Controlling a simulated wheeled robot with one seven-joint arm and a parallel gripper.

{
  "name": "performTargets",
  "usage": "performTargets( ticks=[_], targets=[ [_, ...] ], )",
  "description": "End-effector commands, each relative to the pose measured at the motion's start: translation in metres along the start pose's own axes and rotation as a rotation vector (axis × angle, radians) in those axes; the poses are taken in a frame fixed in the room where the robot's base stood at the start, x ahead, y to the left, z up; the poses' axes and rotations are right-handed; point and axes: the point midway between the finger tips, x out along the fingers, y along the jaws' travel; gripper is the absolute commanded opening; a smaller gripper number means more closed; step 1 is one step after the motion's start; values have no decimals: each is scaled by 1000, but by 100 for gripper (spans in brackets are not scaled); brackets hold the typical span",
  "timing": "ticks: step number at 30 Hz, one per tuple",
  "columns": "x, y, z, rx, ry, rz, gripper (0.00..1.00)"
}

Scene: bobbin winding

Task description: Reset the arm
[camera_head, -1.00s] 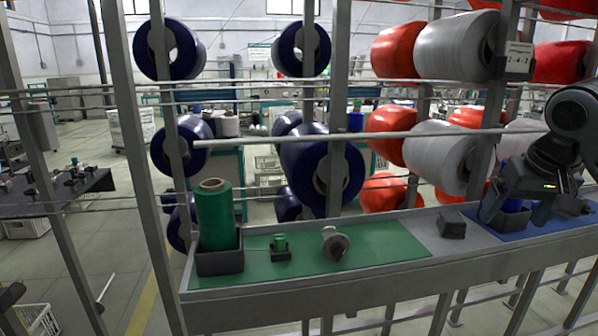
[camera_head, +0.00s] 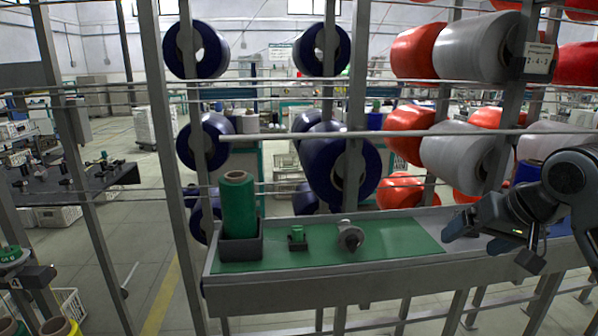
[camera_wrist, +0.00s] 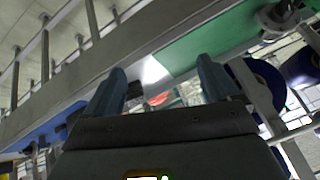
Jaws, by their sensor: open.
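My gripper (camera_head: 472,238) is at the right of the head view, over the right part of the grey shelf. In the wrist view my gripper (camera_wrist: 162,78) has its two fingers wide apart with nothing between them. The green mat (camera_head: 405,240) lies to the left of my gripper. On it stand a green thread cone (camera_head: 239,205) in a dark square holder (camera_head: 240,249), a small green bobbin (camera_head: 297,233) on a dark block, and a grey spool-like part (camera_head: 350,236). My arm and gripper cover most of the blue mat and its contents.
A metal rack with large blue rolls (camera_head: 342,170), red rolls (camera_head: 413,52) and grey rolls (camera_head: 465,150) rises behind the shelf. A horizontal bar (camera_head: 400,133) crosses above it. A dark table (camera_head: 90,190) with small parts stands at the left.

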Motion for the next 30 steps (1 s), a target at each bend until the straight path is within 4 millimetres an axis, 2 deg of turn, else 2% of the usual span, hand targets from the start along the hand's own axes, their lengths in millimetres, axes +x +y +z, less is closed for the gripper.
performTargets(
  ticks=[1, 6, 12, 15, 22, 30],
  targets=[
    [11, -14, 10, 5, 15, -44, 89],
    [40, -60, 40, 39, 107, -193, 89],
    [62, -101, 85, 102, 220, -318, 89],
    [70, -114, 111, 137, 271, -355, 89],
    [75, -128, 178, 207, 380, -383, 89],
    [61, -118, 268, 235, 484, -322, 89]
  ],
)
